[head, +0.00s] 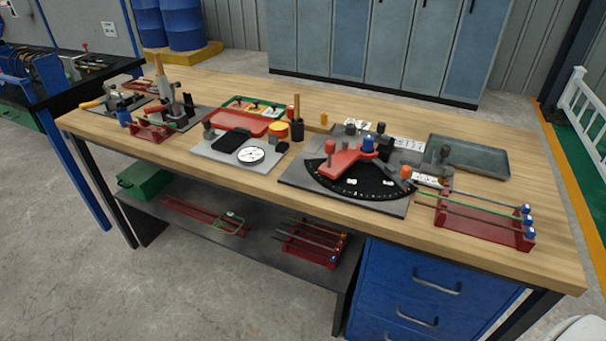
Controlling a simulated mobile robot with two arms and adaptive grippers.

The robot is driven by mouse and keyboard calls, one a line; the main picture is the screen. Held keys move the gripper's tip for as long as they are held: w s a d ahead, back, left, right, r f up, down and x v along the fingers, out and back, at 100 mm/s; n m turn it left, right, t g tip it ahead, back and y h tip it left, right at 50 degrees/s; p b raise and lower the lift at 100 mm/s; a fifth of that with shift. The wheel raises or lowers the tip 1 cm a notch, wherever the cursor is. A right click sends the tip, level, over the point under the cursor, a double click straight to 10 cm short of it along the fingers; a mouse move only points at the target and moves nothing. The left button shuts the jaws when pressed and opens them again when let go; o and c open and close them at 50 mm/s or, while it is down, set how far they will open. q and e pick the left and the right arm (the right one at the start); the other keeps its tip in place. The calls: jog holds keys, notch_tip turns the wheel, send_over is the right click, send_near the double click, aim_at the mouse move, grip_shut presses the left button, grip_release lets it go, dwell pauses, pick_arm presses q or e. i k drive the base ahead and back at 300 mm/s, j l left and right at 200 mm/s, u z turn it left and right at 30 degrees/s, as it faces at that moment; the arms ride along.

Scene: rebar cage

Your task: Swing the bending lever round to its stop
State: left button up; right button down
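A green bar (470,207) runs from near this post to the right. Neither of my grippers is in view.
A red rack (480,229) with blue-ended bars stands at the right. A grey tray (470,155) lies behind it. A plate with a round white dial (251,155) and a red tray (235,121) are left of the bender. The bench's front strip is mostly clear.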

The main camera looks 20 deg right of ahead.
aim_at(335, 165)
jog(key=i+j+z, duration=0.2)
jog(key=j, duration=0.3)
jog(key=i+j+z, duration=0.15)
jog(key=j, duration=0.4)
jog(key=j+z, duration=0.2)
jog(key=j, duration=0.35)
